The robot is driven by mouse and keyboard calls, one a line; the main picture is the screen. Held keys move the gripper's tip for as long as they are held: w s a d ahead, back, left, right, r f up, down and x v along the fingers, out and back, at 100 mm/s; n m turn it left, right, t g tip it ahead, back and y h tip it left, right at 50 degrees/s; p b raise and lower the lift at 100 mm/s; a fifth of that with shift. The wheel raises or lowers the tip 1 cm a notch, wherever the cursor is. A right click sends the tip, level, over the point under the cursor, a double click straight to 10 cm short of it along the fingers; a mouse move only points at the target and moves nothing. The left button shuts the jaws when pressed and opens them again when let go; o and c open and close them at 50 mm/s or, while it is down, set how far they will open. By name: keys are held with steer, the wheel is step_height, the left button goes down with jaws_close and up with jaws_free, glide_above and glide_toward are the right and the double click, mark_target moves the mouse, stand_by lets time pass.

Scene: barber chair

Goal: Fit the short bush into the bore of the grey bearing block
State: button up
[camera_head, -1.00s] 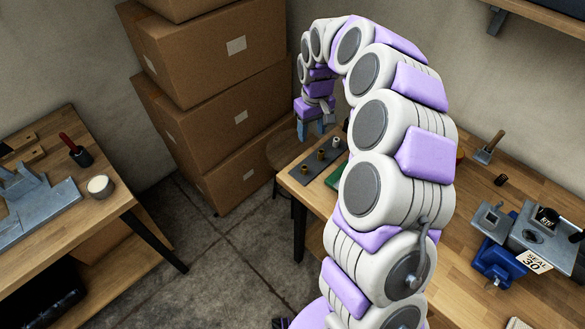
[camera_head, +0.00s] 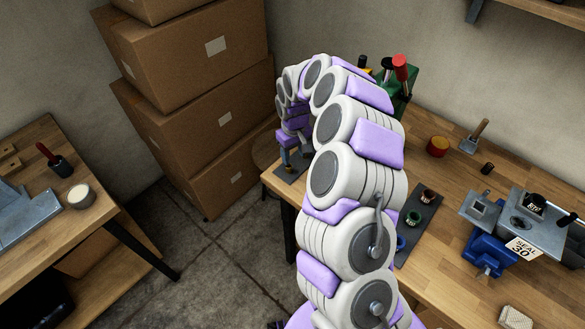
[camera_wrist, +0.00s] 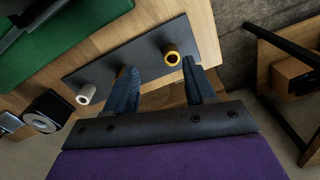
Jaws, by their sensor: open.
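My gripper (camera_wrist: 158,66) is open, with its two dark fingers spread over a dark plate (camera_wrist: 97,65) in the wrist view. A yellow brass bush (camera_wrist: 172,57) stands on the plate near the right finger. A pale grey bush (camera_wrist: 86,94) stands at the plate's left end. Another bush is mostly hidden behind the left finger. I cannot tell which is the short one. In the head view my gripper (camera_head: 289,160) is low at the workbench's left corner, close to a brassy bush. A grey block with a square face (camera_head: 482,206), possibly the bearing block, sits by the blue vise (camera_head: 487,254).
A dark mat (camera_head: 424,216) with a green-ringed and a brown-ringed cup lies right of my arm. Stacked boxes (camera_head: 200,110) rise left of my gripper.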

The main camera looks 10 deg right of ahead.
mark_target(291, 165)
steer(key=shift+a+f, duration=0.15)
steer(key=shift+a, duration=0.25)
steer(key=a+f, duration=0.1)
steer(key=a+f+b, duration=0.1)
steer(key=f, duration=0.1)
steer(key=shift+w+a+f, duration=0.1)
steer(key=shift+a, duration=0.05)
steer(key=shift+d+f, duration=0.45)
steer(key=shift+f, duration=0.4)
steer(key=shift+d, duration=0.6)
steer(key=shift+d+r, duration=0.1)
steer(key=shift+c, duration=0.4)
steer(key=shift+a, duration=0.9)
steer(key=c, duration=0.8)
steer(key=shift+d, duration=0.1)
steer(key=shift+c, duration=0.5)
steer(key=shift+d, duration=0.6)
jaws_close()
